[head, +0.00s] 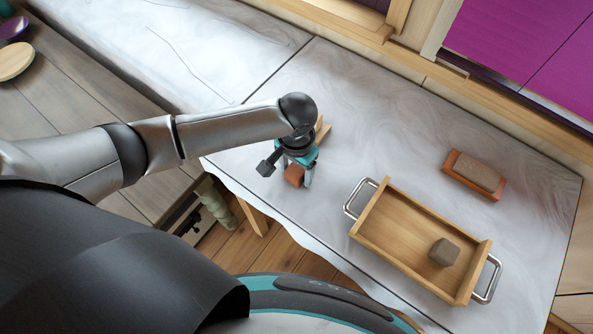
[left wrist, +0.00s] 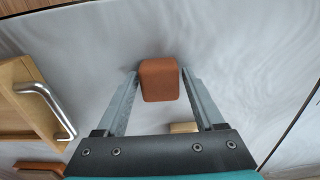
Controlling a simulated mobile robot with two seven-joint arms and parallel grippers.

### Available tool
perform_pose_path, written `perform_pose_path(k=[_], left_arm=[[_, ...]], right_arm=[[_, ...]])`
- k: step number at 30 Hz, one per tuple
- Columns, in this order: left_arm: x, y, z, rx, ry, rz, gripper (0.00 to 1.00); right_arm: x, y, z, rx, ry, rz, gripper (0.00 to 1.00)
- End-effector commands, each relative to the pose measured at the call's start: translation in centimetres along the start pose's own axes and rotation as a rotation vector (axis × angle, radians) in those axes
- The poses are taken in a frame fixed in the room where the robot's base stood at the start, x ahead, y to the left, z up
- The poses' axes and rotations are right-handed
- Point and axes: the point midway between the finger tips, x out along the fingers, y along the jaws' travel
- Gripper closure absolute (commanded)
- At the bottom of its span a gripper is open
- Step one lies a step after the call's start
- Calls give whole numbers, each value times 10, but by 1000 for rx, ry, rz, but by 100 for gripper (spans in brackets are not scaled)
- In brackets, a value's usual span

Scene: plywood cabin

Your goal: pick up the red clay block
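The red clay block (head: 293,174) is a small orange-red block with rounded edges on the pale marbled worktop (head: 350,90), near its front edge. My left gripper (head: 299,178) points down over it and partly hides it in the head view. In the left wrist view the block (left wrist: 159,82) shows between the fingertips of my left gripper (left wrist: 159,74). The fingers are apart, one on each side, with a narrow gap visible beside the block. I cannot tell whether either finger touches it. My right gripper is not in view.
A wooden tray (head: 371,233) with metal handles stands to the right, holding a grey-brown block (head: 444,252). A brown block (head: 474,171) sits on an orange-red base (head: 452,176) farther right. A pale wooden piece (head: 322,131) is just behind my left gripper. The worktop behind is clear.

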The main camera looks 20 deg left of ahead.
Motion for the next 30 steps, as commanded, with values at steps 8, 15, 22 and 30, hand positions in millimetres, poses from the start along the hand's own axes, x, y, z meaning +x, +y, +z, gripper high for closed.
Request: perform_pose_path(k=[8, 15, 22, 30], left_arm=[[0, 0, 0, 0, 0, 0, 63], [0, 0, 0, 0, 1, 0, 90], [-1, 0, -1, 0, 2, 0, 100], [-5, 0, -1, 0, 3, 1, 100]], right_arm=[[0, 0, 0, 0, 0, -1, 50], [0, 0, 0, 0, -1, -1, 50], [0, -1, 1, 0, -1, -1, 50], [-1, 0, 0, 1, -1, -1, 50]])
